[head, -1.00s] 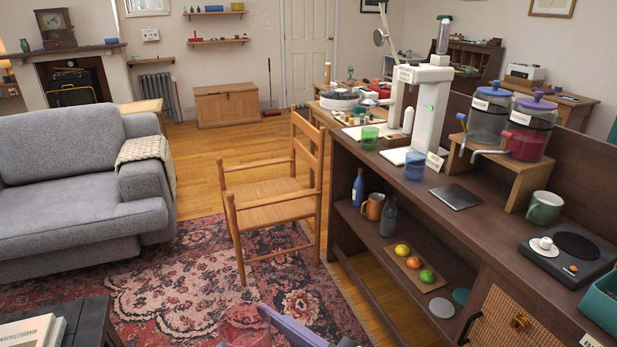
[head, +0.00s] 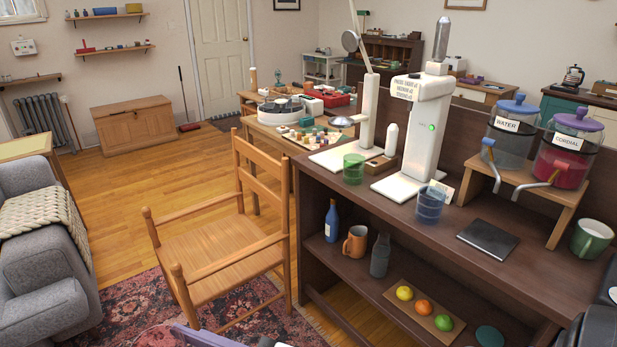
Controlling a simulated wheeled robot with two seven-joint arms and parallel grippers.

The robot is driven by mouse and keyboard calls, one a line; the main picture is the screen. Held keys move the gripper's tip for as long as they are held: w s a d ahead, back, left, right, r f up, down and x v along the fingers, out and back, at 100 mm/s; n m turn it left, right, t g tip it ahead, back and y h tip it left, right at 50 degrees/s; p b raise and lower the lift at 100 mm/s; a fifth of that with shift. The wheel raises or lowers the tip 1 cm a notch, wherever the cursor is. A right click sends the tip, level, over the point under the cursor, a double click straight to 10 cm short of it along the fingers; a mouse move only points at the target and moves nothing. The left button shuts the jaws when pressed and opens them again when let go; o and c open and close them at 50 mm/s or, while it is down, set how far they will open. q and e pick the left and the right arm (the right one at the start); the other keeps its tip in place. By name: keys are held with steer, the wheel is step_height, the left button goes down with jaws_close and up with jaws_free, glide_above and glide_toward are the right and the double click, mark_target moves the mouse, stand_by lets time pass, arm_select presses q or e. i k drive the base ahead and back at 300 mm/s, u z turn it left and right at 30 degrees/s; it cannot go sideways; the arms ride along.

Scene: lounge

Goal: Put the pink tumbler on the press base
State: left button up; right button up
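A purple finger of my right gripper (head: 190,338) shows at the bottom edge, over the rug. The pink tumbler is mostly cut off there; a pinkish edge beside the finger seems to be part of it. A second earlier showed it held between the fingers. The white press (head: 428,130) stands on the dark counter, and its flat white press base (head: 400,188) is bare in front. A blue tumbler (head: 430,207) stands on the counter by the base's front right corner. A green tumbler (head: 353,169) stands left of it. My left gripper is not in view.
A wooden chair (head: 215,245) stands left of the counter (head: 380,205). A white lever device (head: 366,115) stands behind the green tumbler. A dark flat pad (head: 488,238), two drink dispensers (head: 510,135) on a wooden stand and a green mug (head: 590,238) are to the right.

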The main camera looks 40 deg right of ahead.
mark_target(338, 157)
steer(key=i, duration=2.4)
steer(key=z, duration=1.4)
